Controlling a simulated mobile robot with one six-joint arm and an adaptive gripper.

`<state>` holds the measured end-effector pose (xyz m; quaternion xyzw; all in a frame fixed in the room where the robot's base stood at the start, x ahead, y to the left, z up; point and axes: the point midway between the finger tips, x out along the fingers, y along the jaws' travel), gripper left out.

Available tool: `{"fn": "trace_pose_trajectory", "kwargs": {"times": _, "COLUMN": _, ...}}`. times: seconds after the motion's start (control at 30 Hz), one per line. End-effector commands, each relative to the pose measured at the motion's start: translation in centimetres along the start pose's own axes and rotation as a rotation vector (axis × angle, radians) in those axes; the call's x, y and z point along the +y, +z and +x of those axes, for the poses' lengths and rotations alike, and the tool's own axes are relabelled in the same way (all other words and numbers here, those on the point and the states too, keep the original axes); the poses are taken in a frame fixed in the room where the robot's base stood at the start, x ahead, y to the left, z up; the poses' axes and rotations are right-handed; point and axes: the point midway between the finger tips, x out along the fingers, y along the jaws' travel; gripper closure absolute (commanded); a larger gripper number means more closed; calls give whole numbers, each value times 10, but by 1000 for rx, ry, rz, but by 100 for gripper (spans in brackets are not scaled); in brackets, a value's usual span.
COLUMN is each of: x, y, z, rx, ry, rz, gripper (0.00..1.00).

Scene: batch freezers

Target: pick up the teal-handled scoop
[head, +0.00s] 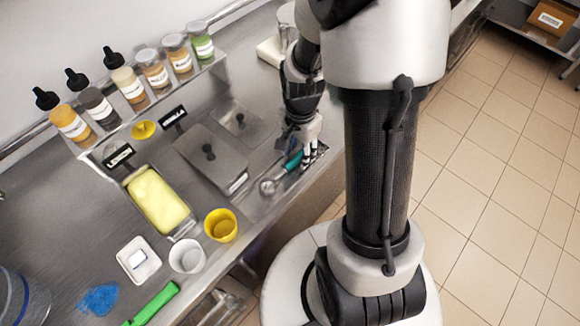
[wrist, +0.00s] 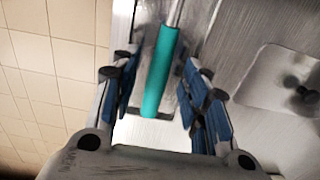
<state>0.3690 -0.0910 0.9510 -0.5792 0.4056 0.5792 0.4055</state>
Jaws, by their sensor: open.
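The teal-handled scoop (head: 283,173) lies at the right front edge of the steel counter in the head view, its metal bowl toward the lower left. In the wrist view its teal handle (wrist: 160,72) runs between the two fingers of my gripper (wrist: 158,98). The fingers are apart, with a gap on each side of the handle. In the head view my gripper (head: 305,147) is over the handle end and hides part of it. Whether the fingertips reach the counter is hidden.
A lidded steel pan (head: 210,158) is left of the scoop. A yellow tub (head: 158,200), yellow cup (head: 221,226) and white cup (head: 187,256) stand further left. Several bottles and jars line the back shelf (head: 155,105). The counter edge drops to the tiled floor (head: 480,200).

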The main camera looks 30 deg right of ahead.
Motion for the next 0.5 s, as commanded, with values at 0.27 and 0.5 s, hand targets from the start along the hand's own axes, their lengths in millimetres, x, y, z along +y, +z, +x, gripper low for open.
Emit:
{"fn": "trace_pose_trajectory", "kwargs": {"times": 0.27, "x": 0, "y": 0, "z": 15, "rx": 0, "ry": 0, "rz": 1, "gripper": 58}}
{"fn": "trace_pose_trajectory", "kwargs": {"times": 0.5, "x": 0, "y": 0, "z": 15, "rx": 0, "ry": 0, "rz": 1, "gripper": 70}}
